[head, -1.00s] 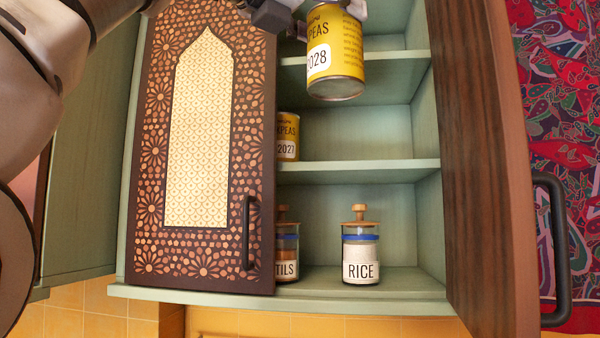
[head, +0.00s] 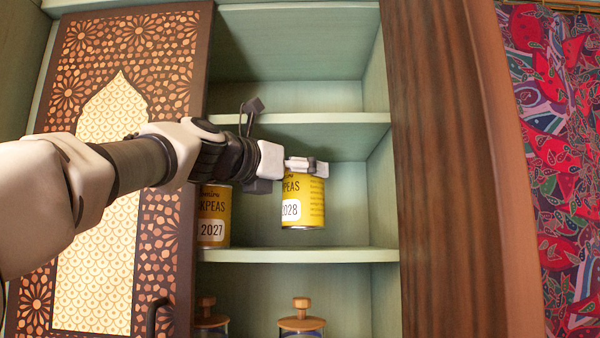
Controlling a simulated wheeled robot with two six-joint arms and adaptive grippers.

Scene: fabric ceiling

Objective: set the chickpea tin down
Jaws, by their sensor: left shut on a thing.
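A yellow chickpea tin labelled 2028 (head: 304,206) is upright in my left gripper (head: 308,167). The gripper is shut on the tin near its top rim. The tin is level with the middle compartment, and its base is a little above the middle shelf (head: 310,255), with a gap below it. I cannot tell exactly how deep inside it is. A second chickpea tin labelled 2027 (head: 213,216) stands on that shelf to the left, partly hidden by the door and my arm. My right gripper is not in view.
The patterned left door (head: 180,75) covers the cabinet's left part. The dark wooden right door (head: 450,170) stands open. An upper shelf (head: 345,119) is above my gripper. Two wooden-lidded jars, one at the centre (head: 301,322) and one left (head: 207,320), stand below. Shelf room right of the held tin is free.

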